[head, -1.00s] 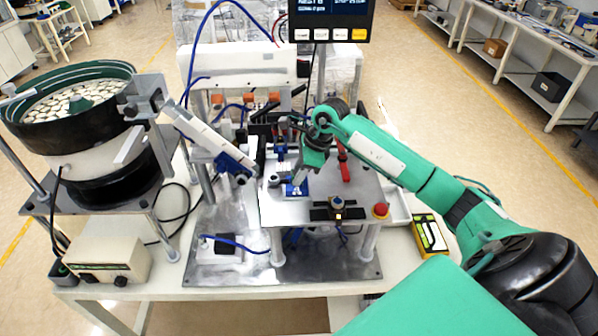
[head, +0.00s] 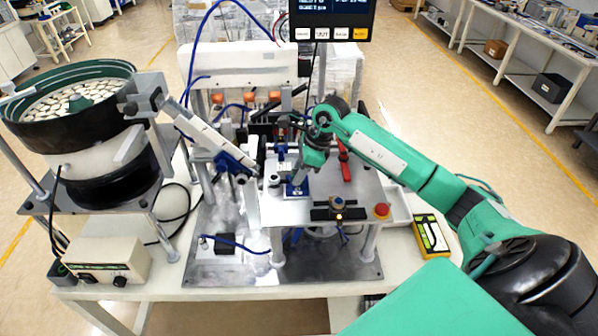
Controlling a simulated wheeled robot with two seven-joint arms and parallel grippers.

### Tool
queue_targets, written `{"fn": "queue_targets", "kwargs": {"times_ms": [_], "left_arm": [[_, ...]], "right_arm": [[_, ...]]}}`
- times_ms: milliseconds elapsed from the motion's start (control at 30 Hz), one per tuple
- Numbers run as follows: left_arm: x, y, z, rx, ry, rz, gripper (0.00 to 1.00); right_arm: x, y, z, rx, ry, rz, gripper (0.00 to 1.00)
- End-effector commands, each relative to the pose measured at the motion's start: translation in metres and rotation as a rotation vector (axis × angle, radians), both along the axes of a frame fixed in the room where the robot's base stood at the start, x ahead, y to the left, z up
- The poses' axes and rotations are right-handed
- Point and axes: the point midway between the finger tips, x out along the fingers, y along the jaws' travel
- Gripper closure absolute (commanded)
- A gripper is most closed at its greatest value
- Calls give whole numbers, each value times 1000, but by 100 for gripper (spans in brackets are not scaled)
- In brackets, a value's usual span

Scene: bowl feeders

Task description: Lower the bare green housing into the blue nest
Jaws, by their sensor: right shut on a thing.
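The blue nest (head: 295,189) is a small blue block on the raised metal plate of the fixture. My right gripper (head: 299,181) reaches down from the green wrist, with its fingertips right at the nest. It is shut on the green housing, which is too small and too covered by the fingers to make out. I cannot tell whether the housing touches the nest. My left gripper is not in view.
A bowl feeder (head: 75,110) full of pale parts stands at the left, its track sloping towards the fixture. A red button (head: 381,210) and a small black box (head: 340,213) sit at the plate's front. A yellow-black device (head: 431,235) lies at the right.

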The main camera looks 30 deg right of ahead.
Motion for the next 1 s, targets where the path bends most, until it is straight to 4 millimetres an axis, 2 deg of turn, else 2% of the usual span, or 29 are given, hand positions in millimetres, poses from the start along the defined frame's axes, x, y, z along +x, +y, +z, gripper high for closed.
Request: {"fn": "queue_targets", "kwargs": {"times_ms": [567,600,700,1000], "left_arm": [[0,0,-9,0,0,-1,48],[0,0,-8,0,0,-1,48],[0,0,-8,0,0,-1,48],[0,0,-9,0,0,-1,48]], "right_arm": [[0,0,-9,0,0,0,95],[0,0,-8,0,-1,0,68],[0,0,-8,0,0,0,48],[0,0,-8,0,0,0,48]]}}
